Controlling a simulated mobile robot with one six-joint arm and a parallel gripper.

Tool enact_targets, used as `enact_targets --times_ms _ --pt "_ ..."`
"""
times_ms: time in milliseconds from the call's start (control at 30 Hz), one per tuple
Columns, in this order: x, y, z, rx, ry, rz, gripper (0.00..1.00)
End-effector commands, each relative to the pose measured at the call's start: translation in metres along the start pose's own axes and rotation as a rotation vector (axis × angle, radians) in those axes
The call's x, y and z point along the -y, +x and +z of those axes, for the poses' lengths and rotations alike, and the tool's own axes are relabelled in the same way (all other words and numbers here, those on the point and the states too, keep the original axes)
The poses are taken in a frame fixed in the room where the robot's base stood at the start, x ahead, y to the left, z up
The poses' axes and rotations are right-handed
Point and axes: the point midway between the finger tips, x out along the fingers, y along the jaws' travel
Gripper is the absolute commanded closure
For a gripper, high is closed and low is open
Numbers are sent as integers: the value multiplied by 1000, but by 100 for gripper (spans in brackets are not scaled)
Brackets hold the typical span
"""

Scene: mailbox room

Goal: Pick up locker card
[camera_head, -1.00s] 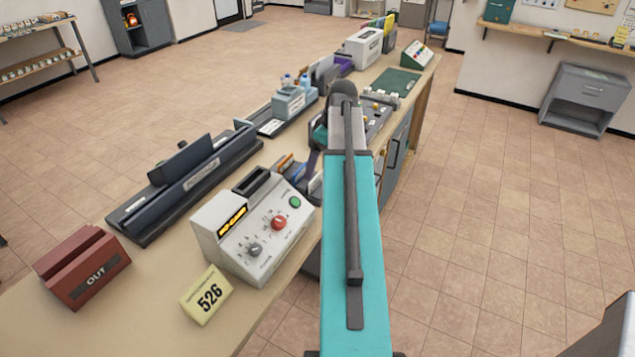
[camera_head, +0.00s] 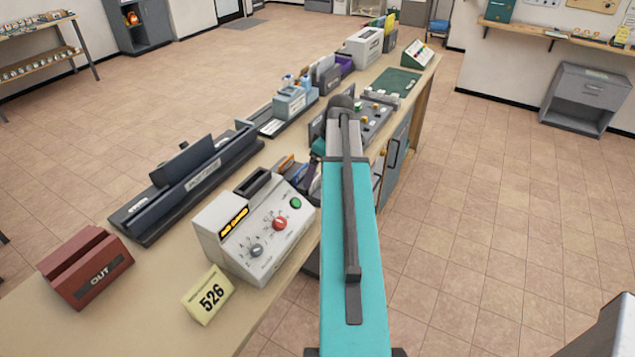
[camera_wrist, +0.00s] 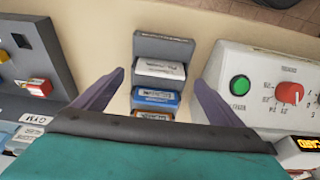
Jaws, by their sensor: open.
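A grey card rack (camera_wrist: 164,47) stands on the counter and holds a white card (camera_wrist: 160,69), a blue card (camera_wrist: 156,98) and an orange card (camera_wrist: 153,116). Their labels are too small to read, so I cannot tell which is the locker card. My gripper (camera_wrist: 160,76) is open in the wrist view, with one purple finger on each side of the rack and nothing held. Its body hides the near end of the rack. In the head view the orange card (camera_head: 286,164) shows left of my arm, which covers much of the gripper.
A white control box (camera_head: 250,229) with knobs and a green button stands close beside the rack. A grey panel with buttons (camera_wrist: 34,55) is on its other side. A red OUT tray (camera_head: 86,268) and a yellow 526 sign (camera_head: 208,297) are on the near counter.

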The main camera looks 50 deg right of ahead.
Motion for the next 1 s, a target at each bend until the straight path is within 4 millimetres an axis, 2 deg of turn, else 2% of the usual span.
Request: enact_targets --times_ms 333,933,1000 --pt "0 23 1 0 1 0 9" --pt "-1 24 1 0 2 1 9" --pt "-1 24 2 0 2 1 21"
